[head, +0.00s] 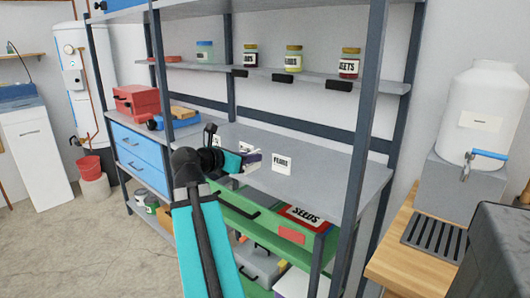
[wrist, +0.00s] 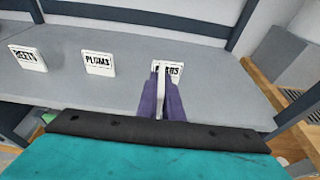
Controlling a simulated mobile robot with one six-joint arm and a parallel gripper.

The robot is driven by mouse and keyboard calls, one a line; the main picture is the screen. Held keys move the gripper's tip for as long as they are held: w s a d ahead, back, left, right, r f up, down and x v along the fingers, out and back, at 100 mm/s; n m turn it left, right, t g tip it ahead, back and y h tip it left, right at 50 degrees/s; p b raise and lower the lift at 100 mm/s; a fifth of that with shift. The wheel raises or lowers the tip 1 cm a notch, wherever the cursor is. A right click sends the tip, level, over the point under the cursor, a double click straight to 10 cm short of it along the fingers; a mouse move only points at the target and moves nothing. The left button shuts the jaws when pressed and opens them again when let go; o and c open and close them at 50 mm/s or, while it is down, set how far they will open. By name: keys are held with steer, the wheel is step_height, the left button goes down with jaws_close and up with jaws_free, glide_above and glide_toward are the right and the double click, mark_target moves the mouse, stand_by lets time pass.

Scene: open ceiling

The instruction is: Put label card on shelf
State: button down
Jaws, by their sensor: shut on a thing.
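My gripper (head: 254,160) has purple fingers, and they are shut on a white label card (head: 281,163) just above the grey middle shelf board. In the wrist view the fingers (wrist: 167,93) cover part of this card (wrist: 167,66); its lettering looks like "PEARS". A "PLUMS" card (wrist: 98,63) and a "BEETS" card (wrist: 28,58) lie to its left on the board. The upper shelf (head: 310,76) carries several jars, including a dark-filled jar (head: 250,56), a yellow jar (head: 293,59) and a red jar marked "BEETS" (head: 349,63). Dark holders (head: 283,78) sit along its front edge.
A dark shelf post (head: 360,130) stands right of my gripper. Red boxes (head: 136,102) sit on blue drawers at the left. Below the board is a green drawer (head: 240,213) with a "SEEDS" packet (head: 304,217). A white water tank (head: 485,110) stands at the right.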

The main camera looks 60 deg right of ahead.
steer(key=shift+w+d+r+p, duration=0.2)
steer(key=shift+d+p, duration=0.25)
steer(key=shift+p, duration=1.65)
steer(key=shift+w+d+r+p, duration=0.15)
steer(key=shift+d+p, duration=0.25)
steer(key=shift+p, duration=1.7)
steer(key=d+p, duration=0.1)
steer(key=p, duration=0.9)
steer(key=shift+f+p, duration=0.3)
steer(key=w+d, duration=0.1)
steer(key=d, duration=0.3)
steer(key=w+d+f+p, duration=0.1)
steer(key=d, duration=0.3)
steer(key=w+d, duration=0.1)
steer(key=d, duration=0.3)
steer(key=shift+w+d+f+p, duration=0.2)
steer(key=shift+d+f+p, duration=0.1)
steer(key=shift+d+p, duration=0.05)
steer(key=shift+f+p, duration=0.35)
steer(key=shift+f, duration=1.4)
steer(key=shift+f, duration=0.15)
steer(key=c, duration=2.2)
jaws_free()
